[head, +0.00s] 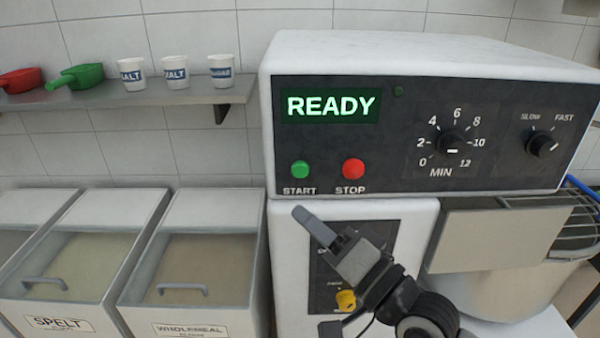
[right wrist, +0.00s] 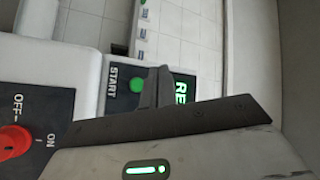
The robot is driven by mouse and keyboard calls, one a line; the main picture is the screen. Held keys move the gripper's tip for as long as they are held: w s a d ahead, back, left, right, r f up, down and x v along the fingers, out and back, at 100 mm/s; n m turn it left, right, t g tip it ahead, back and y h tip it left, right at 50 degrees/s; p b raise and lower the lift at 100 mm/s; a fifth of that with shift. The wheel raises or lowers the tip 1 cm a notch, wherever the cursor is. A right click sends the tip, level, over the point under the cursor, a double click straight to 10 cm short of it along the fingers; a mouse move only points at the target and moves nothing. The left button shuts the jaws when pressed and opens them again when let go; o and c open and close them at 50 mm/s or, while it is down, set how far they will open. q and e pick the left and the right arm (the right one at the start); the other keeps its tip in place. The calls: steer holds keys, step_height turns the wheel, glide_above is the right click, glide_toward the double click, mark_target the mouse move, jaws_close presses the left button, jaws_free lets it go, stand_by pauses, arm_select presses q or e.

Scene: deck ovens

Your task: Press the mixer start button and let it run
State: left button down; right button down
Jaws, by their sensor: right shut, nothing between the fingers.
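The mixer (head: 440,50) has a dark control panel with a lit green READY display (head: 331,105). The green START button (head: 299,169) and red STOP button (head: 353,169) sit below the display. My right gripper (head: 302,214) is shut and empty, its tip just below the START label and apart from the button in the head view. The right wrist view shows the closed fingers (right wrist: 155,88) beside the START button (right wrist: 137,86); they hide part of the display. My left gripper is not in view.
A timer dial (head: 453,145) and speed dial (head: 542,144) are on the panel's right. A red OFF/ON knob (right wrist: 14,143) shows in the right wrist view. The steel bowl (head: 500,290) stands lower right. Flour bins (head: 195,210) and a shelf (head: 110,97) with cups and scoops are left.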

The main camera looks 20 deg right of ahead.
steer(key=b, duration=0.3)
glide_toward(300, 170)
steer(key=w+a+r, duration=0.2)
steer(key=w+a, duration=0.2)
steer(key=a, duration=0.1)
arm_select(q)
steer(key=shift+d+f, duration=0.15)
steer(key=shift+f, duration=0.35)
arm_select(e)
steer(key=shift+w+d+f, duration=0.1)
steer(key=shift+d+f, duration=0.1)
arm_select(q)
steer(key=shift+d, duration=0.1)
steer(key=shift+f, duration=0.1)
arm_select(e)
steer(key=shift+w, duration=0.1)
stand_by(1.0)
steer(key=shift+w+d, duration=0.15)
steer(key=shift+w, duration=0.15)
